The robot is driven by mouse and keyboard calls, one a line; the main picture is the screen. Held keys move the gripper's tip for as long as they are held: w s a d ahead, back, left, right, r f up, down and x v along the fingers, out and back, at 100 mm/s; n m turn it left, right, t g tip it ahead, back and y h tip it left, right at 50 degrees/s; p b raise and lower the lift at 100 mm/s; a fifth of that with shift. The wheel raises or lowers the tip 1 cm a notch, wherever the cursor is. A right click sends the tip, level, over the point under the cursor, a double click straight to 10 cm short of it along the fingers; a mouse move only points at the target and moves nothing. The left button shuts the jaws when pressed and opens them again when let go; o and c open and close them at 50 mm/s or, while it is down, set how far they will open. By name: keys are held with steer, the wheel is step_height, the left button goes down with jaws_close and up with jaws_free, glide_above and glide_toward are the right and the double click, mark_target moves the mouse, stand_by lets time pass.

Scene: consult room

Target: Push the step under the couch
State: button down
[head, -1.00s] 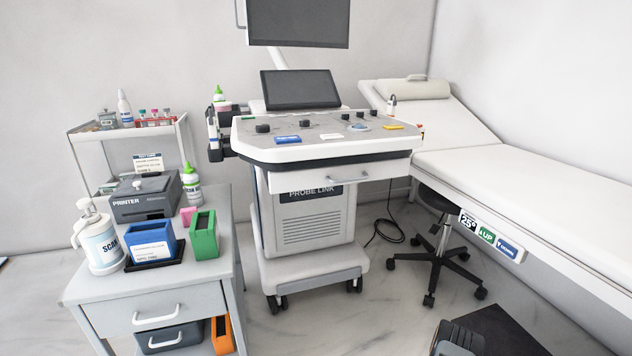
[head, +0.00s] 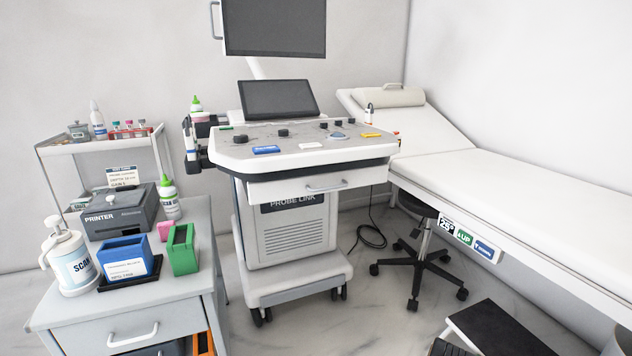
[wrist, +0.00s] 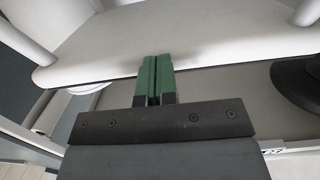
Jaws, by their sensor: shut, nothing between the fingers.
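The step (head: 500,328) has a dark top and a pale edge. It stands on the floor at the bottom right of the head view, cut off by the frame's lower edge. The couch (head: 520,168) is white and runs along the right wall, with its long side above and behind the step. In the wrist view my gripper (wrist: 153,80) has its two green fingers together, with nothing between them. A pale slab lies beyond the fingertips; I cannot tell whether they touch it. The step is not clearly identifiable in the wrist view.
A wheeled stool (head: 418,262) stands by the couch, left of the step. The ultrasound cart (head: 295,238) is at centre. A grey cabinet (head: 180,300) with a printer (head: 118,212) and bins is at left. Bare floor (head: 375,318) lies between cart and step.

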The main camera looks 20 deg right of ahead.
steer(key=shift+d, duration=1.75)
steer(key=a+p, duration=0.4)
steer(key=a, duration=0.2)
steer(key=shift+a, duration=0.1)
steer(key=shift+s, duration=0.1)
